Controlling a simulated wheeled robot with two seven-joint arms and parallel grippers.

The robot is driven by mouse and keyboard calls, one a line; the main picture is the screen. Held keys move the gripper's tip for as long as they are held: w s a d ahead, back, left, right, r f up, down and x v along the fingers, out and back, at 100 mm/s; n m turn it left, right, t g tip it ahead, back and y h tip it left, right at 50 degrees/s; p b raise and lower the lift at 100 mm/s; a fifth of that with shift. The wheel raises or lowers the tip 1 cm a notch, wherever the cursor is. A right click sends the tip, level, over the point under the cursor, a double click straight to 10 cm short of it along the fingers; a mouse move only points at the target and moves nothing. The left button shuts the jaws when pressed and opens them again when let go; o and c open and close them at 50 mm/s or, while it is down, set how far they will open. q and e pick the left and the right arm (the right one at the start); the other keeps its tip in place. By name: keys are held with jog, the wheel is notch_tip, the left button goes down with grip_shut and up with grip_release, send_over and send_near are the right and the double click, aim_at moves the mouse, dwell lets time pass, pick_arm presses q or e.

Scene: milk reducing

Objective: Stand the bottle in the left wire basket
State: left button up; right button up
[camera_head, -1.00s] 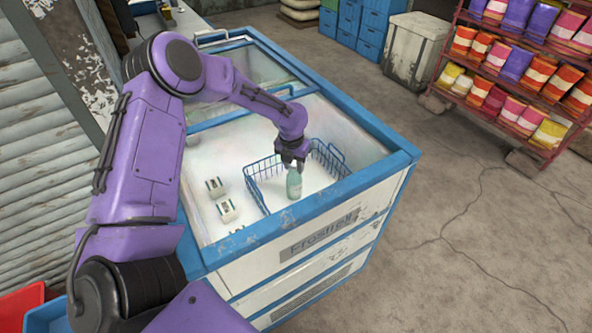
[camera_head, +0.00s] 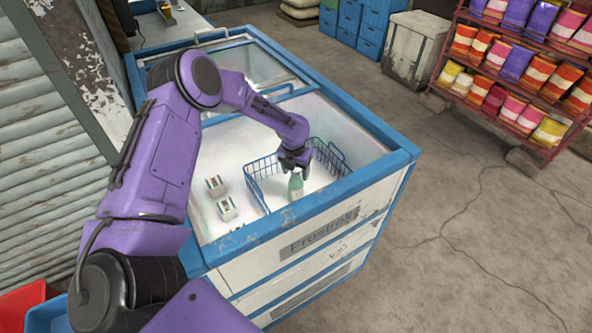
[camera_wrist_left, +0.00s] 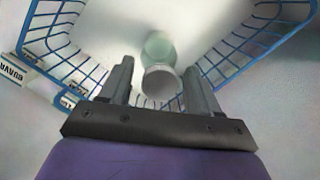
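The pale green bottle (camera_head: 296,188) stands roughly upright in the chest freezer, with blue wire basket sides (camera_head: 262,168) to its left and right. I cannot tell whether these sides belong to one basket or two. The bottle's base contact is unclear. My right gripper is not in view.
The freezer's blue rim (camera_head: 370,182) surrounds the work area. Small white cartons (camera_head: 226,208) lie left of the basket wires; one lettered carton (camera_wrist_left: 14,72) shows in the left wrist view. A rack of colourful bags (camera_head: 520,65) stands at the far right.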

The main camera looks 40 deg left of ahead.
pick_arm(q)
jog(key=shift+r, duration=0.1)
notch_tip(320, 180, up, 12)
jog(key=s, duration=0.1)
jog(key=shift+s+d+b, duration=0.15)
jog(key=shift+s+b, duration=0.1)
jog(key=shift+b, duration=0.05)
jog(key=shift+r, duration=0.1)
